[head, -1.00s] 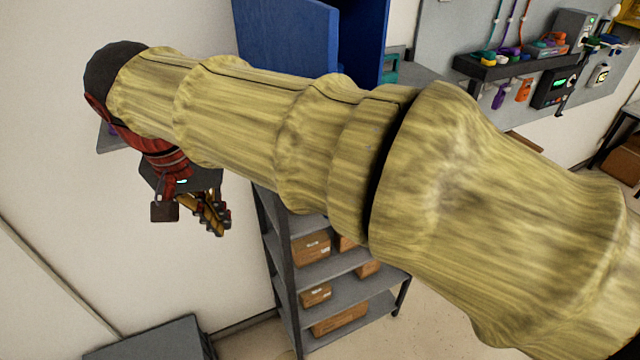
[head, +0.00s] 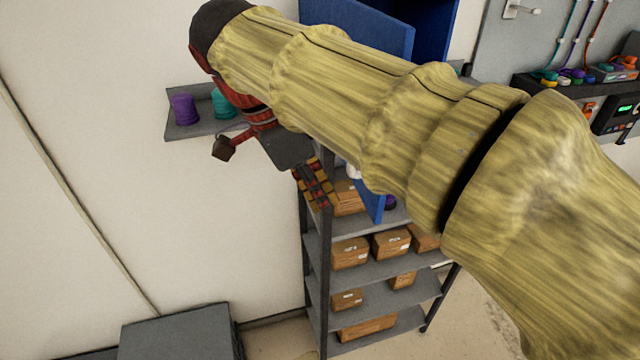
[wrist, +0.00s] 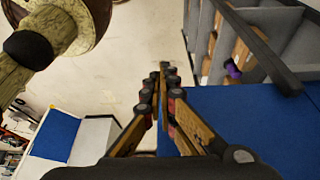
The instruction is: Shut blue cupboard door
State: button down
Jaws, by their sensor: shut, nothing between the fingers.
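The blue cupboard (head: 436,28) is at the top of the head view, and its blue door (head: 358,25) stands open. My arm hides much of the door; a lower strip of blue shows below the arm. My gripper (head: 318,190) is left of that strip, in front of the shelf rack. In the wrist view my gripper (wrist: 163,75) has its fingers together with nothing between them. A broad blue panel, seemingly the door (wrist: 240,125), lies close on the right of the fingers. I cannot tell whether they touch.
A grey rack (head: 325,270) with several cardboard boxes stands below the cupboard. A small wall shelf (head: 190,130) holds a purple cup (head: 185,108) and a teal cup (head: 224,103). A dark grey box (head: 180,335) is on the floor at lower left.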

jog(key=w+d+f+p, duration=0.1)
jog(key=d+f, duration=0.3)
jog(key=d, duration=0.1)
jog(key=shift+w+d+f+p, duration=0.2)
jog(key=shift+d+f+p, duration=0.15)
jog(key=shift+f+p, duration=0.05)
jog(key=shift+d, duration=0.1)
